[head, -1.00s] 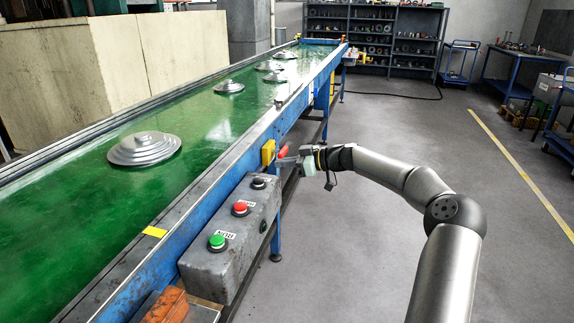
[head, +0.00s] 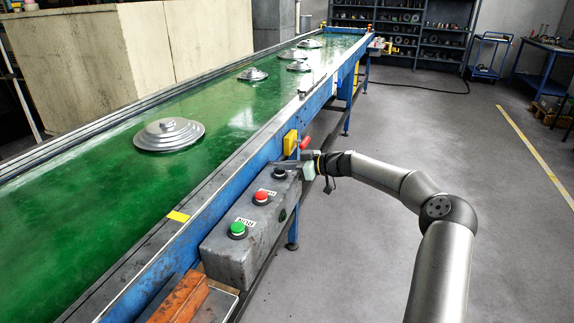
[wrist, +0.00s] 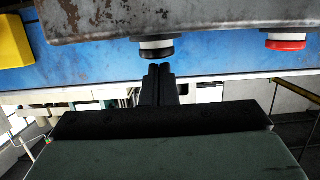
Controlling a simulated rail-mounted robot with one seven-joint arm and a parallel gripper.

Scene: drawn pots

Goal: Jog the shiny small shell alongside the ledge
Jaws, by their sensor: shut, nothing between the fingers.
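Several shiny stepped metal shells lie on the green belt. The largest (head: 169,135) is nearest. Smaller ones lie farther along: one left of the belt's middle (head: 252,74), one near the right rail (head: 299,66) and one at the far end (head: 309,44). Which one the task means, I cannot tell. A grey control box (head: 235,250) on the conveyor's side has green (head: 237,230), red (head: 261,198) and black (head: 279,173) buttons. My gripper (wrist: 159,67) is shut and empty, its tips right at the black button (wrist: 157,50); I cannot tell whether they touch.
The blue conveyor frame (head: 190,232) has a raised side rail. A yellow box with a red knob (head: 305,142) sits just beyond the control box. Orange bricks (head: 182,300) lie at the near end. The floor (head: 400,130) to the right is clear.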

